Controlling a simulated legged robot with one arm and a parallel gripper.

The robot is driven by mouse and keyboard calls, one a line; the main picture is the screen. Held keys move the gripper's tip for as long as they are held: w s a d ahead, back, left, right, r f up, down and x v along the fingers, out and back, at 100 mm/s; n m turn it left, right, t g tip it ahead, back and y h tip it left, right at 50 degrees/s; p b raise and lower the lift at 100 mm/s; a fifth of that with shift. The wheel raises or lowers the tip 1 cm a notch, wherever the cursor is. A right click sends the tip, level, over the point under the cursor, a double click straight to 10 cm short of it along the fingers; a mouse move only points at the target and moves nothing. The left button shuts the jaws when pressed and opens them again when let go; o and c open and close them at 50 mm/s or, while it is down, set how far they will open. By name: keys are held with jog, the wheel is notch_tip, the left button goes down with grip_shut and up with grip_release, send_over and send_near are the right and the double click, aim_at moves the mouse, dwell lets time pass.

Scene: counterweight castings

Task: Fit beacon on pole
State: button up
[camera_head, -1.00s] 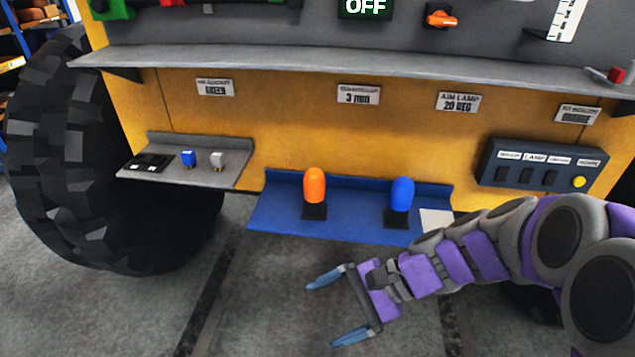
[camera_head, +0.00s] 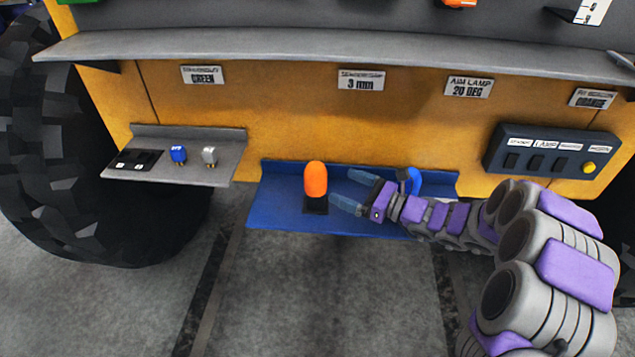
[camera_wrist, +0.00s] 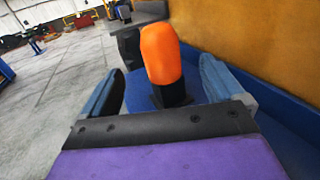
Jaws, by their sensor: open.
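An orange beacon (camera_head: 316,179) stands upright on a black base on the blue shelf (camera_head: 275,213). My gripper (camera_head: 353,189) is open just to the right of it, pointing at it. In the wrist view the orange beacon (camera_wrist: 161,55) stands ahead, between and beyond the open fingers (camera_wrist: 165,88), with nothing held. A blue beacon (camera_head: 415,181) stands farther right on the same shelf, partly hidden behind my arm. A label reading ORANGE (camera_head: 593,99) is on the yellow panel at the right. The pole is not clearly visible.
A grey shelf (camera_head: 215,165) at the left holds small blue and silver parts. A dark switch box (camera_head: 553,155) with a yellow button is at the right. A long grey ledge (camera_head: 300,46) runs above. A large tyre (camera_head: 60,150) stands at the left.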

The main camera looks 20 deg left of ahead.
aim_at(326, 181)
jog(key=a, duration=0.3)
jog(key=w+a, duration=0.1)
jog(key=a, duration=0.5)
jog(key=shift+w+f+b, duration=0.15)
jog(key=shift+f+b, duration=0.15)
jog(key=shift+f, duration=0.1)
jog(key=shift+w+a, duration=0.2)
jog(key=shift+w, duration=0.05)
jog(key=shift+w+a+r, duration=0.15)
jog(key=shift+w+a, duration=0.05)
jog(key=shift+a, duration=0.85)
jog(key=shift+c, duration=0.3)
jog(key=shift+a, duration=0.25)
jog(key=c, duration=0.3)
jog(key=shift+d, duration=0.5)
jog(key=c, duration=0.9)
jog(key=shift+a, duration=0.25)
